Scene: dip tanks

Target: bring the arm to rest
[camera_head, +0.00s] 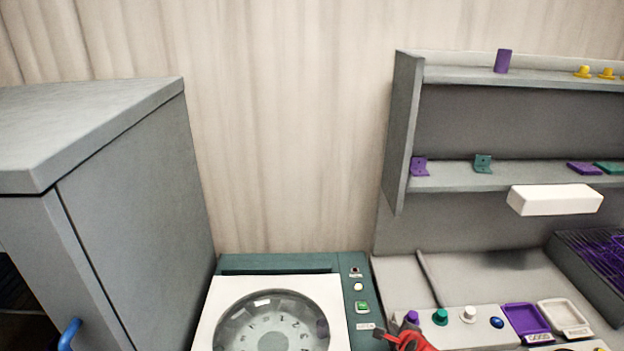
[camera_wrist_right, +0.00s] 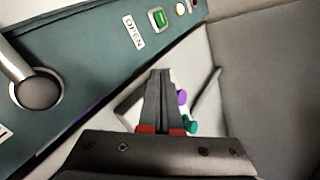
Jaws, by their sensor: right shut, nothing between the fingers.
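My right gripper (camera_head: 388,338) shows at the bottom of the head view, dark fingertips with a red part, just right of the green machine's panel. In the right wrist view my right gripper (camera_wrist_right: 163,75) has its dark fingers together with nothing between them. It is beside the machine (camera_wrist_right: 75,85) and over the bench with a purple knob (camera_wrist_right: 182,97) and a green knob (camera_wrist_right: 190,125). My left gripper is not in view.
The green machine (camera_head: 280,263) has a round window. A row of knobs on a white block (camera_head: 455,331), purple and white trays (camera_head: 525,318), and a shelf (camera_head: 460,183) are at right. A grey cabinet (camera_head: 140,190) stands left. The curtain (camera_head: 290,130) area is clear.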

